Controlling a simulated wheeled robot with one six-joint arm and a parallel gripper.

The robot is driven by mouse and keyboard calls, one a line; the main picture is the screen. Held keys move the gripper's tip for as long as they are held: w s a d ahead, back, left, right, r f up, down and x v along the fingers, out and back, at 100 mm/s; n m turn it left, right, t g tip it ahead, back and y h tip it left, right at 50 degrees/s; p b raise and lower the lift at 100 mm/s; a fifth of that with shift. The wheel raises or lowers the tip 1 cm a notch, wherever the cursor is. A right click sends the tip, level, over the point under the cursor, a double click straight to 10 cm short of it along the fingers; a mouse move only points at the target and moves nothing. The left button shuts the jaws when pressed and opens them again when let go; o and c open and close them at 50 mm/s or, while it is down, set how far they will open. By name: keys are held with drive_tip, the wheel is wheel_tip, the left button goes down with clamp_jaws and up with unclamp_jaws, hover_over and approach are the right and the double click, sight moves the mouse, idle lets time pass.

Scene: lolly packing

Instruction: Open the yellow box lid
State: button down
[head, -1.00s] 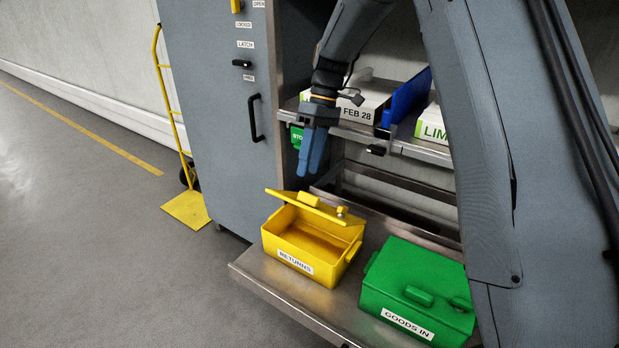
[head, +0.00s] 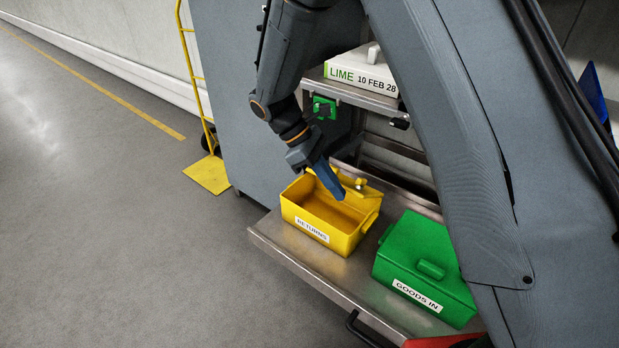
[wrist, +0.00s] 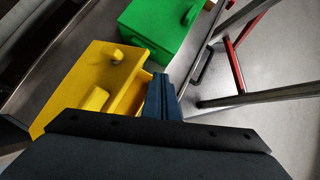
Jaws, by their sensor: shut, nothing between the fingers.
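The yellow box (head: 347,243), labelled RETURNS, sits on a metal shelf in the head view with its inside partly showing. Its yellow lid (head: 371,191) stands tilted up along the far side, partly hidden by my gripper. The lid's outer face (wrist: 77,74) fills the left of the wrist view, with a handle and a small knob on it. My gripper (head: 336,192) is shut and empty, its blue fingers pointing down over the box opening near the lid. In the wrist view the fingertips (wrist: 161,79) show beside the lid's edge; I cannot tell whether they touch it.
A closed green box (head: 425,262), labelled GOODS IN, stands right of the yellow box on the same metal shelf (head: 277,244). A yellow hand truck (head: 207,174) stands left. The floor at left is clear.

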drive_tip(key=s+a+f+n+t+h+p, duration=0.1)
drive_tip(key=a+f+n+t, duration=0.1)
drive_tip(key=a+n+t, duration=0.5)
drive_tip(key=s+a+f+n+t+h+p, duration=0.1)
drive_tip(key=a+f+n+t, duration=0.1)
drive_tip(key=a+n+t, duration=0.4)
drive_tip(key=shift+t, duration=0.3)
drive_tip(key=w+d+p, duration=0.1)
drive_tip(key=w+d, duration=0.1)
drive_tip(key=w+d+f+p, duration=0.1)
drive_tip(key=w+d, duration=0.1)
drive_tip(key=w, duration=0.1)
drive_tip(key=w+d+p, duration=0.1)
drive_tip(key=w+d, duration=0.1)
drive_tip(key=w, duration=0.1)
drive_tip(key=shift+w+d+f, duration=0.15)
drive_tip(key=shift+w+d, duration=0.05)
drive_tip(key=shift+w, duration=0.05)
drive_tip(key=shift+w+d+r, duration=0.2)
drive_tip(key=shift+w+r, duration=0.15)
drive_tip(key=shift+r, duration=0.05)
drive_tip(key=shift+r, duration=0.1)
